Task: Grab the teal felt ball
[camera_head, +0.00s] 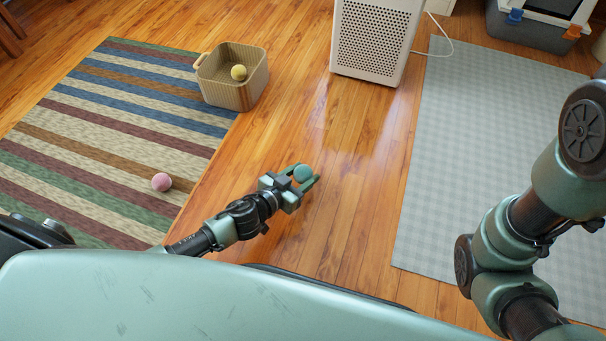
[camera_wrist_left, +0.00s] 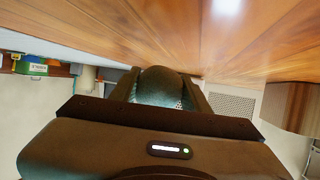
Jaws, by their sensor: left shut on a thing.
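The teal felt ball (camera_head: 303,173) is between the fingers of my left gripper (camera_head: 305,179) in the head view, over the wooden floor. The fingers are shut on it, one on each side. In the left wrist view the ball (camera_wrist_left: 160,84) shows dark and round between the two fingers (camera_wrist_left: 161,92), partly hidden by the gripper body. I cannot tell whether the ball touches the floor. My right arm shows at the right of the head view, but its gripper is out of view.
A ribbed basket (camera_head: 226,93) holding a yellow ball (camera_head: 239,72) stands at the striped rug's (camera_head: 110,135) edge. A pink ball (camera_head: 161,182) lies on the rug. A white perforated unit (camera_head: 373,40) stands ahead. A grey mat (camera_head: 480,130) lies right. Wooden floor (camera_head: 345,190) between is clear.

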